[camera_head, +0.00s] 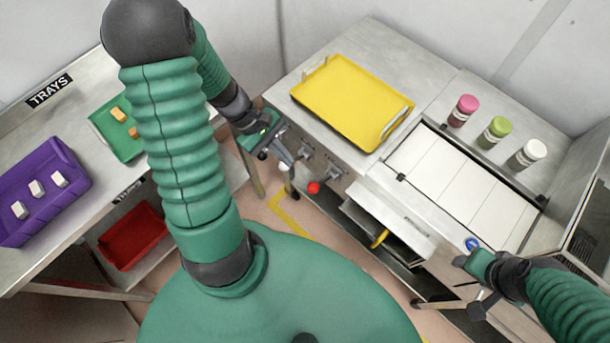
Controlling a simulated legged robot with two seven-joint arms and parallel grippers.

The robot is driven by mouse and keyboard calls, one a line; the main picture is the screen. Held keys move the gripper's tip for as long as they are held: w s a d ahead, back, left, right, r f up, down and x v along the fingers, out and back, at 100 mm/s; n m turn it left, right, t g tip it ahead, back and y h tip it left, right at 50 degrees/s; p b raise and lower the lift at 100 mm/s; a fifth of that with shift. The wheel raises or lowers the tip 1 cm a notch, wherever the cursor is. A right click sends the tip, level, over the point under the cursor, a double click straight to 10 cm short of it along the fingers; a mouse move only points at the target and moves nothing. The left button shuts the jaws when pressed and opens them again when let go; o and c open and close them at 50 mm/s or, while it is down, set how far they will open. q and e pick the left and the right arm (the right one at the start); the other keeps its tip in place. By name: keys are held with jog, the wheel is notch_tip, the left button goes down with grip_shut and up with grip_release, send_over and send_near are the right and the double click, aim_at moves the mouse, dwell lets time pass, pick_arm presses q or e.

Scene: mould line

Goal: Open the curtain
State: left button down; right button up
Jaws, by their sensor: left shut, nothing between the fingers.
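No hanging curtain can be made out for certain. White panels (462,190) lie side by side in a framed bed on the right of the metal machine. A dark framed screen (590,232) stands at the far right edge. My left gripper (288,160) is shut and empty, beside the machine's left front, close to its knobs and a red button (314,187). My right gripper (468,274) is low at the right, by the machine's front near a round blue sign (472,244). Its fingers are too unclear to judge.
A yellow tray (350,101) lies on the machine top. Pink (463,110), green (495,131) and white (528,153) capped bottles stand behind the panels. A table at left holds a purple tray (73,200) and a green tray (103,120). A red tray (133,236) is below.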

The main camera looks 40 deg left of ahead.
aim_at(310, 184)
pick_arm(q)
jog(key=x, duration=0.9)
jog(key=shift+d+f, duration=0.1)
jog(key=shift+f, duration=0.1)
jog(key=shift+s, duration=0.1)
